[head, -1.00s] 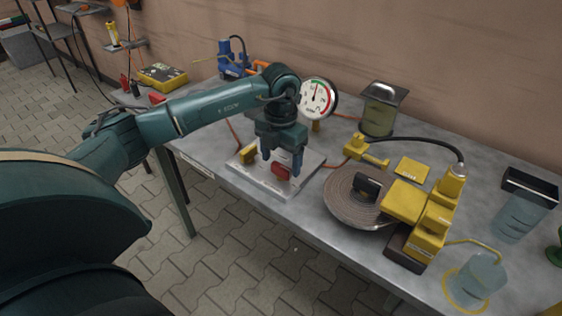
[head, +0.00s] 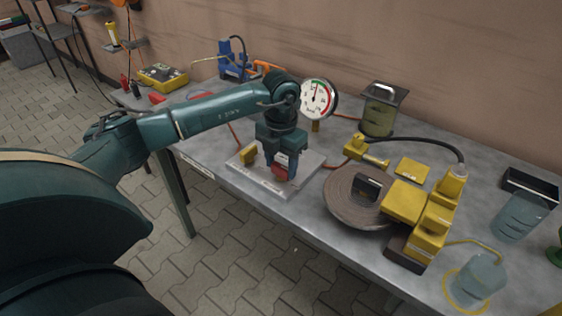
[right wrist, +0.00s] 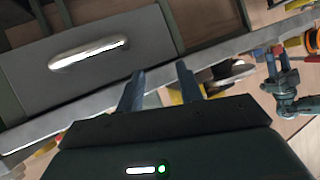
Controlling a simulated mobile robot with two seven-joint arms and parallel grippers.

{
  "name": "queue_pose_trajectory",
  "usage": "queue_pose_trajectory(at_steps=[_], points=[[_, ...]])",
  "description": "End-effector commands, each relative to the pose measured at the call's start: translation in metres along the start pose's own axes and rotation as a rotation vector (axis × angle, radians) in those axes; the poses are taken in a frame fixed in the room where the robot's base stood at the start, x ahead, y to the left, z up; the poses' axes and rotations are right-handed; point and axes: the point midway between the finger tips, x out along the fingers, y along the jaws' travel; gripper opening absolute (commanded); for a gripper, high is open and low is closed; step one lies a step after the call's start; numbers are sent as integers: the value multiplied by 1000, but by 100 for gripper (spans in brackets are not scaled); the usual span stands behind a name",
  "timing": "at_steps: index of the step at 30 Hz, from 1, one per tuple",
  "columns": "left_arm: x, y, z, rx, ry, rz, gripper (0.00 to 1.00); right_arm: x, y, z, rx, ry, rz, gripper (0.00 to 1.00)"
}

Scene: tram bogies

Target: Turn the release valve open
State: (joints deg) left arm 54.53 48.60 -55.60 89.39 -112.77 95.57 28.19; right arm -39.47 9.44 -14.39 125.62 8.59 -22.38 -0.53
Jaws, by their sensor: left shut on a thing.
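The release valve's red handle (head: 280,171) sits on a pale metal plate (head: 246,178) on the workbench, near its front edge. My left gripper (head: 281,170) reaches down from above and is shut on the red handle. Its fingers hide part of the handle, so its exact angle is hard to tell. A round white gauge (head: 316,97) stands behind the plate. In the right wrist view, my right gripper (right wrist: 160,80) is open with nothing between its fingers.
A blue tool (head: 235,60) is at the far left. The bench front (head: 330,228) is bare.

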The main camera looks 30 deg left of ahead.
Motion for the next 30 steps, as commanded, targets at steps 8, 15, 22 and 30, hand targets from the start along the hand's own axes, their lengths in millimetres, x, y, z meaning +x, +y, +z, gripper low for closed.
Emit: queue_pose_trajectory(at_steps=[8, 15, 22, 30], points=[[-1, 0, 0, -29, 0, -1, 26, -1, 0, -1, 0, -1, 0, 36], [-1, 0, 0, -154, 0, -2, 26, -2, -1, -4, -3, -5, 1, 36], [-2, 0, 0, -356, 2, -2, 26, -4, -1, -7, -15, -12, 5, 36], [-2, 0, 0, -613, 1, -2, 26, -7, -1, -10, -33, -23, 10, 36]])
